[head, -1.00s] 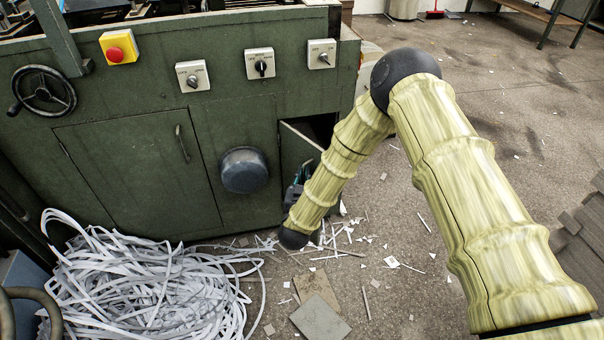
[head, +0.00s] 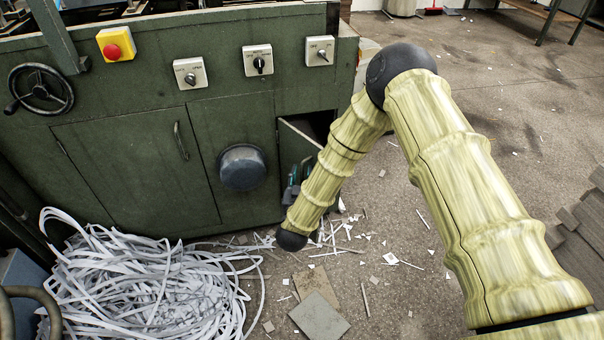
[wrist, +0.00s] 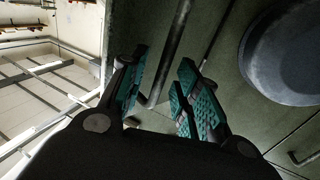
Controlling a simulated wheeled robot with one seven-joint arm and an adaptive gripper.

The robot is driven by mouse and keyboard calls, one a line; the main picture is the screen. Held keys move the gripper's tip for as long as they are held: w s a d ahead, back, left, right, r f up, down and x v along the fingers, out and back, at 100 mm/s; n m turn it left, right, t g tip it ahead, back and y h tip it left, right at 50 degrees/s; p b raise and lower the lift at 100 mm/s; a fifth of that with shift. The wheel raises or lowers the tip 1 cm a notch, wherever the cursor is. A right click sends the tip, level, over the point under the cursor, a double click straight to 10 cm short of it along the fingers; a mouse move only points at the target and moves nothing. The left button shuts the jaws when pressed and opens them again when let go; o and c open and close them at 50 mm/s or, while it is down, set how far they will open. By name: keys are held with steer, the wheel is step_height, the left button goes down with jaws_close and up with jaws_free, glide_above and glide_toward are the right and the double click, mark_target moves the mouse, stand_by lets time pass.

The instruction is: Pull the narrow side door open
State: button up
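The narrow side door (head: 292,155) is at the right end of the green machine's front. It stands ajar, with a dark gap showing above its top edge. My arm hides much of its right part. My gripper (head: 296,183) is at the door's front, partly hidden behind my forearm. In the wrist view my gripper (wrist: 160,88) has its two teal-padded fingers apart. The door's bar handle (wrist: 174,45) runs down between them, its bent lower end close to the left finger. Space shows beside the bar, so the fingers do not look clamped on it.
A round dark knob (head: 242,167) sticks out left of the door. A wider door (head: 135,175) is further left. A heap of white strips (head: 150,285) lies on the floor at the left. Scraps and board pieces (head: 318,315) litter the floor; open floor lies to the right.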

steer(key=s+a, duration=0.1)
steer(key=s, duration=0.9)
steer(key=shift+s, duration=0.25)
steer(key=s+d+f+n+g+y, duration=0.1)
steer(key=s+d+f+g, duration=0.3)
steer(key=s+d+f, duration=0.3)
steer(key=s+d+f+n+g+y, duration=0.1)
steer(key=s+d+f+g, duration=0.35)
steer(key=f, duration=0.35)
steer(key=s+d+f+g, duration=0.2)
steer(key=s+d+g, duration=0.15)
steer(key=s, duration=0.45)
steer(key=s+d+f+m+g, duration=0.15)
steer(key=s+d, duration=0.25)
steer(key=s, duration=0.4)
steer(key=s+d+f+n+g, duration=0.1)
steer(key=s+d+g, duration=0.25)
steer(key=s, duration=0.45)
step_height(320, 180, up, 23)
steer(key=s+d+g+p, duration=0.1)
steer(key=s+d+p, duration=0.1)
steer(key=p, duration=2)
steer(key=shift+s+f+m, duration=0.2)
steer(key=shift+s+m, duration=0.1)
steer(key=shift+m, duration=0.05)
